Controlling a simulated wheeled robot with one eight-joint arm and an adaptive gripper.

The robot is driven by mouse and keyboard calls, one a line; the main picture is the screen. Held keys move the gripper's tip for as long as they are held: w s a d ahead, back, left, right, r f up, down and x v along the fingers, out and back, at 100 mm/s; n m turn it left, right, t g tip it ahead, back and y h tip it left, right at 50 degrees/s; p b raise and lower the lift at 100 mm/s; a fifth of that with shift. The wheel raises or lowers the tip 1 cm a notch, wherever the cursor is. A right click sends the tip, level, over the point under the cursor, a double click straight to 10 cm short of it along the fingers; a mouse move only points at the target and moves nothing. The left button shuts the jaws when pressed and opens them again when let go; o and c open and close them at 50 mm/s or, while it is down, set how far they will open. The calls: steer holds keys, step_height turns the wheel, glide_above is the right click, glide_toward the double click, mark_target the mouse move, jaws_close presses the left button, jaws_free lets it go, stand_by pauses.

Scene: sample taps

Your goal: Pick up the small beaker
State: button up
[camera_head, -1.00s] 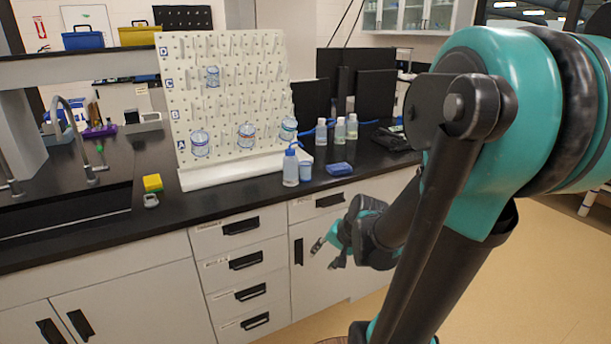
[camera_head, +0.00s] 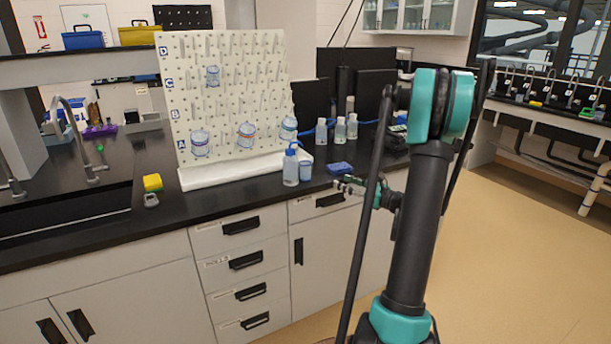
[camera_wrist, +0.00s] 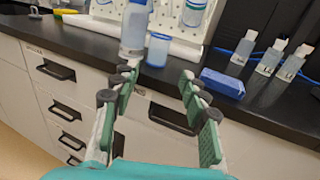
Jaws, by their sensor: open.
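A small bluish beaker (camera_head: 306,171) stands upright on the black bench, just right of a blue-capped wash bottle (camera_head: 290,167). In the wrist view the beaker (camera_wrist: 158,48) is ahead, just beyond the gap between my fingers, with the wash bottle (camera_wrist: 135,25) at its left. Another small clear beaker (camera_head: 212,76) hangs high on the white pegboard (camera_head: 232,107). My gripper (camera_head: 347,186) is open and empty at the bench's front edge, right of the standing beaker. Its green-padded fingers (camera_wrist: 158,84) are spread apart in the wrist view.
A blue box (camera_head: 340,168) lies right of the beaker, close to my gripper. Several clear bottles (camera_head: 340,130) stand behind it. Larger beakers (camera_head: 246,135) hang low on the pegboard. A sink is at the left (camera_head: 65,210). Drawers (camera_head: 240,262) lie below the bench.

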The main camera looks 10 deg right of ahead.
mark_target(310, 168)
steer(key=x, duration=1.7)
steer(key=shift+f, duration=0.2)
steer(key=c, duration=0.8)
steer(key=shift+o, duration=0.2)
steer(key=shift+r, duration=0.1)
steer(key=shift+r, duration=1.65)
steer(key=v, duration=1.7)
steer(key=shift+s+d, duration=0.25)
steer(key=shift+s, duration=0.1)
